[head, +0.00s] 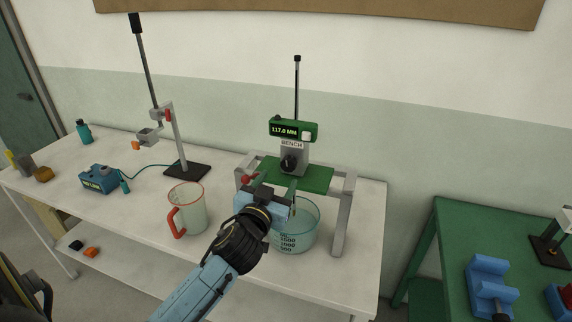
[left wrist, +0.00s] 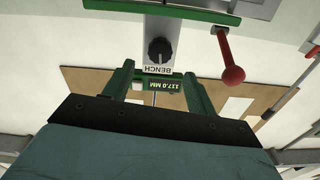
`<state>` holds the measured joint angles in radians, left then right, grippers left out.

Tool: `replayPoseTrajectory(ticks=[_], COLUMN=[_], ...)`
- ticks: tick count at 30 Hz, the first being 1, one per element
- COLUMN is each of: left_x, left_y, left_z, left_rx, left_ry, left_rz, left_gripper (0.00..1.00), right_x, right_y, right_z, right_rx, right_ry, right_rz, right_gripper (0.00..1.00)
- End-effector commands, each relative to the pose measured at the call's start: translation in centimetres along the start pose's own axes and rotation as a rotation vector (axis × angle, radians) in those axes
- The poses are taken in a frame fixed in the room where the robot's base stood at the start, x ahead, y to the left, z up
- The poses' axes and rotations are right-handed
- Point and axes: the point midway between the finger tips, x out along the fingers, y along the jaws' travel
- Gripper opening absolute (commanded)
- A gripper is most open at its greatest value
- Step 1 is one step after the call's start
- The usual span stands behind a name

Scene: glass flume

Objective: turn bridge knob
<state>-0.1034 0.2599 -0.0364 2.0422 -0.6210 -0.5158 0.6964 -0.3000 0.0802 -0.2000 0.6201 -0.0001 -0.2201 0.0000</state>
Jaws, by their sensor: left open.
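The black bridge knob (head: 289,162) sits on the grey carriage below the BENCH label and a green display (head: 293,129) reading 117.0 MM. The carriage stands on the green plate of the grey bridge (head: 343,215). My left gripper (head: 280,188) is open and empty, in front of and below the knob, apart from it. In the left wrist view, seen upside down, the knob (left wrist: 159,51) appears just past the gap between the green fingers of my left gripper (left wrist: 158,72). Its pointer mark is hard to read. My right gripper is not in view.
A red ball lever (left wrist: 233,75) projects beside the fingers. A clear graduated tub (head: 296,235) stands under the bridge, close to my left arm. A red-handled jug (head: 188,210) and a clamp stand (head: 186,170) are to the left. A green bench (head: 450,225) is at right.

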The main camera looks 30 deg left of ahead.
Motion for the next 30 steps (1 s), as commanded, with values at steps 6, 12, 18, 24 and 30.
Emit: replayPoseTrajectory(ticks=[6,12,18,24,30], left_x=[4.2,6.3,6.9,6.9,6.9], left_y=[0.0,0.1,0.1,0.1,0.1], left_z=[-0.2,0.0,0.0,0.1,0.1], left_rx=[0.001,0.000,-0.001,-0.001,-0.001], left_ry=[0.000,-0.001,-0.001,-0.001,-0.002], left_rz=[0.000,0.001,0.001,0.001,0.001], left_gripper=[0.57,0.57,0.57,0.57,0.31], right_x=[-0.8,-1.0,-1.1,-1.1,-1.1], right_y=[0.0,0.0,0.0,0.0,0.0], right_z=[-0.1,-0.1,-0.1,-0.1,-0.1], right_rx=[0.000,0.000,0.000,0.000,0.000], right_ry=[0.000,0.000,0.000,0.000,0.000], right_rz=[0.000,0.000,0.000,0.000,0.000], right_gripper=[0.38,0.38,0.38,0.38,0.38])
